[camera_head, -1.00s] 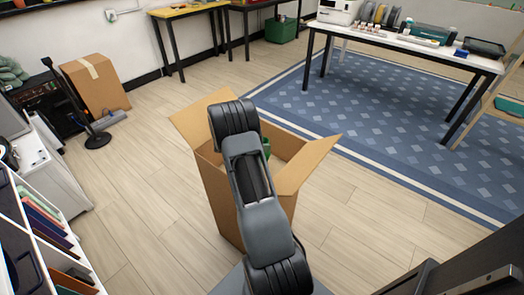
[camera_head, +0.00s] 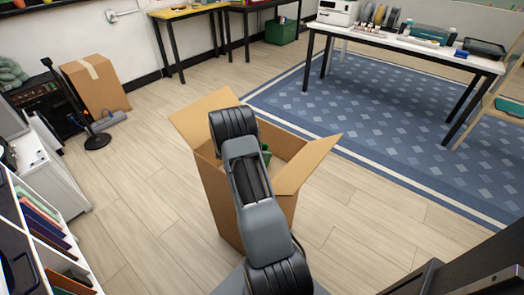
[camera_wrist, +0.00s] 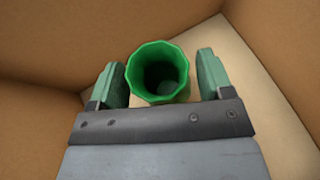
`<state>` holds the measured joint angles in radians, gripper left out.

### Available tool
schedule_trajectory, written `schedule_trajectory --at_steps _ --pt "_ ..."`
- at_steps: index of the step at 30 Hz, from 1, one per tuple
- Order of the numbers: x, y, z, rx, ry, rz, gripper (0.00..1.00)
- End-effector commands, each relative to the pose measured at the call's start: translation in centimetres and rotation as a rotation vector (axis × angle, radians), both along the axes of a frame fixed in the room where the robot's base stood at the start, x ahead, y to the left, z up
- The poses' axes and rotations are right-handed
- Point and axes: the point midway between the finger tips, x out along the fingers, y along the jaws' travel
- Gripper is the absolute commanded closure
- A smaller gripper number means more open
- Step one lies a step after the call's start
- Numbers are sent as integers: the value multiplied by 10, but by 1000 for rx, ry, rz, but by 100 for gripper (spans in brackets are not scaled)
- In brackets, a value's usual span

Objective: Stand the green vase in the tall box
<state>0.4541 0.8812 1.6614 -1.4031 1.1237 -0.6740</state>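The green vase (camera_wrist: 160,96) is inside the tall box (camera_wrist: 60,45). In the wrist view I look down into its round open mouth, and it looks roughly upright. Whether the vase's base touches the box floor is hidden. In the head view the tall open box (camera_head: 222,200) stands on the floor with its flaps spread. My arm covers much of it, and only a bit of the green vase (camera_head: 266,154) shows.
A closed cardboard box (camera_head: 95,85) stands at the left by the wall. A white table (camera_head: 410,45) stands on the blue rug (camera_head: 370,120) at the back right. A shelf with folders (camera_head: 45,220) is at the lower left. Wooden floor around the tall box is clear.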

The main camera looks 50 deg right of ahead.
Motion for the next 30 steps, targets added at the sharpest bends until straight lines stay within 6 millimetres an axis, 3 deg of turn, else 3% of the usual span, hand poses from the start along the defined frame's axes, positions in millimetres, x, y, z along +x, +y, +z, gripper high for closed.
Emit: schedule_trajectory --at_steps 11,24,30 --pt "2 4 7 0 -1 2 25" --pt "25 72 42 -1 -2 4 25" --pt "32 93 53 0 -1 2 25"
